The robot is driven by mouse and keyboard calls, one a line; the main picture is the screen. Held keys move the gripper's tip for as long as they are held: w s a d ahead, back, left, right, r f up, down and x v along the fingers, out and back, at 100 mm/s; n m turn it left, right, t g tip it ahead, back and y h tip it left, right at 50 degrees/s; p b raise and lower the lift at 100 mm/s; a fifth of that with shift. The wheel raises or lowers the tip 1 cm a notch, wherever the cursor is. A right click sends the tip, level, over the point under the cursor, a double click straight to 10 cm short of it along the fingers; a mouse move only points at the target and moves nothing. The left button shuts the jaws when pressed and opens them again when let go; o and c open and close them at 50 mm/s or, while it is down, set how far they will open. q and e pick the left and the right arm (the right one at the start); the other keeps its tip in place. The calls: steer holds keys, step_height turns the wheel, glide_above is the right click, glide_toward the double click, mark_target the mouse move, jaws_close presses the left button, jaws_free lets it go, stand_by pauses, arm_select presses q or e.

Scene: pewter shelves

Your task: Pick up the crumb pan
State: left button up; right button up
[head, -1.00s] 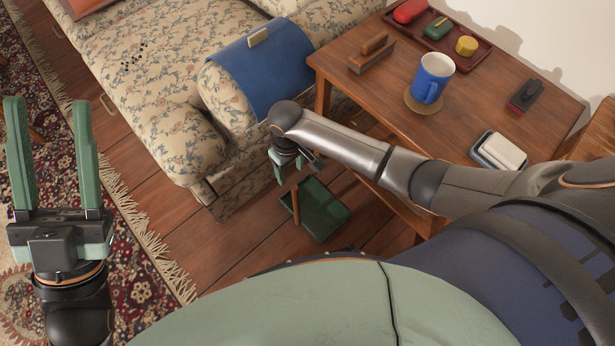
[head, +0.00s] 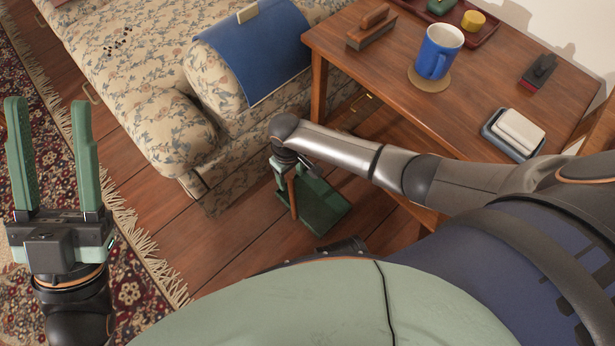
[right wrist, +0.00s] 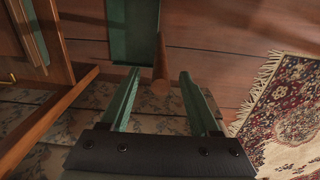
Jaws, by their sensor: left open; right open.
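The crumb pan (head: 325,208) is dark green with a wooden handle (head: 292,197), on the floor between the sofa and the side table. In the right wrist view the pan (right wrist: 133,35) is at the top, its handle (right wrist: 161,62) pointing down toward my fingers. My right gripper (head: 288,175) is over the handle end, partly hidden by its own arm. In the wrist view the right gripper (right wrist: 158,85) is open, with the handle end at the gap between its fingertips, not clamped. My left gripper (head: 52,155) is open and empty over the rug.
The floral sofa (head: 160,140) has dark crumbs (head: 120,40) and a blue cloth (head: 255,60) on its arm. The wooden table (head: 480,85) beside the pan carries a brush (head: 370,30), blue mug (head: 438,52), stapler-like object (head: 538,72) and white-topped dish (head: 518,130). Bare floor lies left of the pan.

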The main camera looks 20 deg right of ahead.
steer(key=shift+f, duration=0.45)
steer(key=shift+r, duration=0.1)
jaws_close()
stand_by(0.9)
steer(key=shift+w, duration=0.1)
